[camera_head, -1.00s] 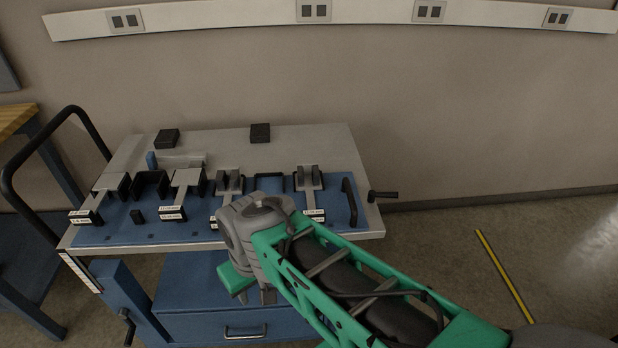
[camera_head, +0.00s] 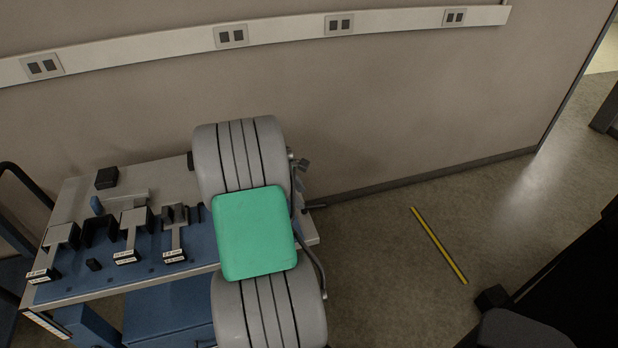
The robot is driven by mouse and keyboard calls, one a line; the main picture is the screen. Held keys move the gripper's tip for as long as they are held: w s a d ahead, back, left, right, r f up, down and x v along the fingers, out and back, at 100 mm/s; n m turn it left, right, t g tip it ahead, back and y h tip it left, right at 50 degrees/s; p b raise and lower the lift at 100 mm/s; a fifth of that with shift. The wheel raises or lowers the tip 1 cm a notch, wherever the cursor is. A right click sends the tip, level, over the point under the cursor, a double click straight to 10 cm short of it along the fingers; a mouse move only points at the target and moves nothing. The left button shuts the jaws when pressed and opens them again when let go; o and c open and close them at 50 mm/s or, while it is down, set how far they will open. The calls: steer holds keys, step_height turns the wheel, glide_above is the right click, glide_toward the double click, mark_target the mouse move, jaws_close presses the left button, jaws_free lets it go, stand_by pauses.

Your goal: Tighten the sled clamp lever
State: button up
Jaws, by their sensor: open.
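A cart (camera_head: 170,178) with a grey top stands against the wall at left. A blue plate (camera_head: 107,285) on it carries several grey and black fixtures (camera_head: 130,225). A small dark lever (camera_head: 316,206) sticks out past the cart's right edge, just right of my arm. I cannot tell for certain that it is the sled clamp lever. My grey-banded arm with a green panel crosses the middle of the view and covers the right part of the cart. My gripper is not visible.
A black block (camera_head: 107,178) lies on the cart's back left. A dark curved handle (camera_head: 20,190) stands at its left end. A wall rail (camera_head: 180,43) with sockets runs above. The floor right of the cart is open, with a yellow strip (camera_head: 439,245).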

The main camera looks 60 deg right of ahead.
mark_target(319, 204)
steer(key=s+d+f, duration=0.1)
steer(key=f, duration=0.1)
steer(key=s+d+f, duration=0.2)
steer(key=f, duration=0.1)
steer(key=s+d+f+p, duration=0.1)
steer(key=d+f, duration=0.1)
steer(key=shift+s+f, duration=0.2)
steer(key=shift+s, duration=0.1)
jaws_close()
stand_by(0.4)
